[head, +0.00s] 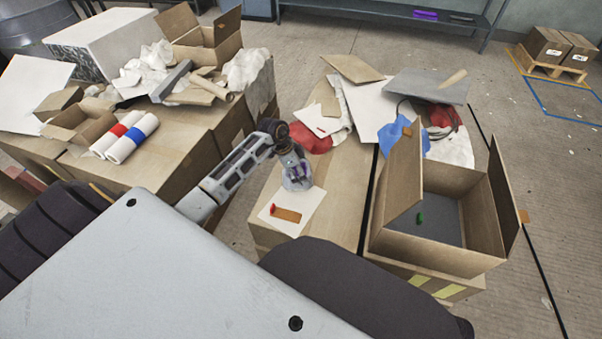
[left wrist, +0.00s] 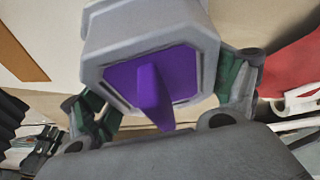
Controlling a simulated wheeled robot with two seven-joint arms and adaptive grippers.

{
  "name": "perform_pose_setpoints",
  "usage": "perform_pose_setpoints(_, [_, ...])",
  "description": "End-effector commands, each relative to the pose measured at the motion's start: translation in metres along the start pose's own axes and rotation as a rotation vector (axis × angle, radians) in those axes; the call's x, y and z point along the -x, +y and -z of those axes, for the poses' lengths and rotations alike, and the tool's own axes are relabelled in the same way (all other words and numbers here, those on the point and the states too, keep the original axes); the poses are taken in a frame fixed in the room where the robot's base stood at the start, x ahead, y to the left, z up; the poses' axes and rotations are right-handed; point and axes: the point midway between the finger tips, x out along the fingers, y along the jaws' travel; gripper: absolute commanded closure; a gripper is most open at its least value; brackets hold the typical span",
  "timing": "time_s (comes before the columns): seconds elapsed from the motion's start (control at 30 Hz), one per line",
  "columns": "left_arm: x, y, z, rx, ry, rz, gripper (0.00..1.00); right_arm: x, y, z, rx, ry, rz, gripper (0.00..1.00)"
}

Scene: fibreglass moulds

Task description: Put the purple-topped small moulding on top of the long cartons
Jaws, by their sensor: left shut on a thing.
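The purple-topped small moulding is grey with a purple top and a raised purple fin; it fills the middle of the left wrist view (left wrist: 150,85). My left gripper (head: 296,168) is shut on it, with a finger on each side. In the head view the moulding (head: 298,182) shows under the gripper, small and partly covered. It is over the near part of the long cartons (head: 343,190) in the middle, beside a white sheet. I cannot tell whether it touches them. My right gripper is in neither view.
The white sheet (head: 275,221) bears an orange-brown strip (head: 287,215) and a small red piece. An open box (head: 440,247) with a green item stands right. Boards and red and blue cloths lie behind. Cluttered cartons (head: 165,160) with rolls stand left.

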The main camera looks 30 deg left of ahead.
Motion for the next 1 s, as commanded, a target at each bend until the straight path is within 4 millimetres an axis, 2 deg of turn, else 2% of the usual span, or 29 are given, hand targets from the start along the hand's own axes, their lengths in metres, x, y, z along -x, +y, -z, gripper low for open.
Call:
perform_pose_setpoints(0.2, [-0.004, -0.001, -0.002, 0.0, 0.0, 0.002, 0.42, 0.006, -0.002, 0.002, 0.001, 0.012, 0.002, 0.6])
perform_pose_setpoints(0.47, [-0.005, -0.001, -0.002, 0.0, 0.0, 0.001, 0.42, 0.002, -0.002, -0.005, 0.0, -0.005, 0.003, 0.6])
perform_pose_setpoints(0.5, [-0.005, 0.0, -0.003, 0.0, 0.0, 0.001, 0.07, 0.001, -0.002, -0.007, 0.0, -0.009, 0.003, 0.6])
perform_pose_setpoints(0.57, [-0.005, 0.0, -0.003, 0.0, 0.0, 0.001, 0.0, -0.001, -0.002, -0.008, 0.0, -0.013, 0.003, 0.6])
perform_pose_setpoints(1.0, [-0.004, 0.0, -0.002, 0.0, 0.0, 0.001, 0.0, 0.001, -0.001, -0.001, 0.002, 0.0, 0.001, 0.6])
